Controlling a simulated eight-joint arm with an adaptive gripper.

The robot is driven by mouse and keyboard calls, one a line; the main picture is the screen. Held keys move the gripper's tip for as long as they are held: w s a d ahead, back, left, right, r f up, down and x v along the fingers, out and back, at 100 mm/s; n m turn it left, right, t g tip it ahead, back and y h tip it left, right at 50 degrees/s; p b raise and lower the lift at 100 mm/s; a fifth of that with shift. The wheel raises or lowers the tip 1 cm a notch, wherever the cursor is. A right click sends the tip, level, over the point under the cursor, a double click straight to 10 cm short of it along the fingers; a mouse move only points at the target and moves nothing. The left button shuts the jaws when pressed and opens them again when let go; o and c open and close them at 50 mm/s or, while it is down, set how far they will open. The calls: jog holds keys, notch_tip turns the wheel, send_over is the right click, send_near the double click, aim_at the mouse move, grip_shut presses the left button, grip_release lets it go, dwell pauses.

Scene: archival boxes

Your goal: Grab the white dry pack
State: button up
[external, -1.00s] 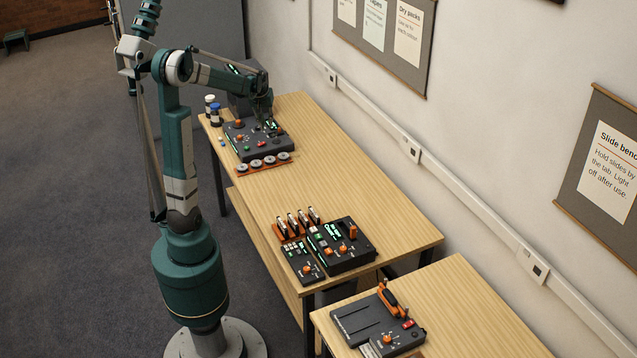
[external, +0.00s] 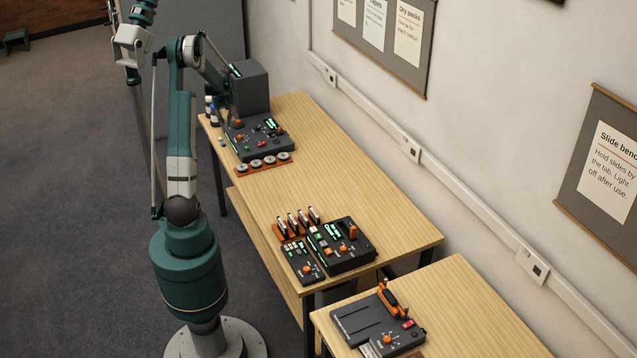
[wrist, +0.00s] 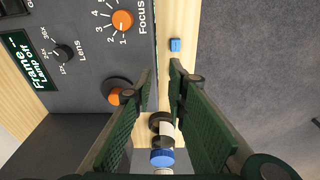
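My gripper (wrist: 161,75) is open, its two dark green fingers apart. It points down over the table's far left edge, beside the dark control box; in the external view the gripper (external: 230,105) is small and dark. In the wrist view a pale whitish piece (wrist: 168,131) shows between the fingers beside a black round cap. I cannot tell whether it is the white dry pack or part of a canister; the fingers hide much there. A small blue pack (wrist: 175,45) lies on the wood beyond the fingertips. I see nothing clearly held.
The control box (external: 262,137) with orange knobs (wrist: 122,21) stands close beside the fingers. A blue-capped canister (wrist: 162,158) stands near the gripper's base side. The grey box (external: 250,88) is behind. The table's middle (external: 310,180) is clear.

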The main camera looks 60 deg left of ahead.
aim_at(220, 138)
jog(key=shift+n, duration=0.4)
jog(key=shift+s+a+f, duration=0.5)
jog(key=shift+s+a, duration=0.25)
jog(key=shift+s+a+f, duration=0.5)
jog(key=shift+s+a, duration=0.25)
jog(key=shift+a+f, duration=0.15)
jog(key=shift+f, duration=1.15)
jog(key=shift+a+f+b, duration=0.2)
jog(key=shift+f+b, duration=0.05)
jog(key=shift+f, duration=1.05)
jog(key=shift+a+f+b, duration=0.15)
jog(key=shift+f+b, duration=0.05)
jog(key=shift+f, duration=1.05)
jog(key=c, duration=0.3)
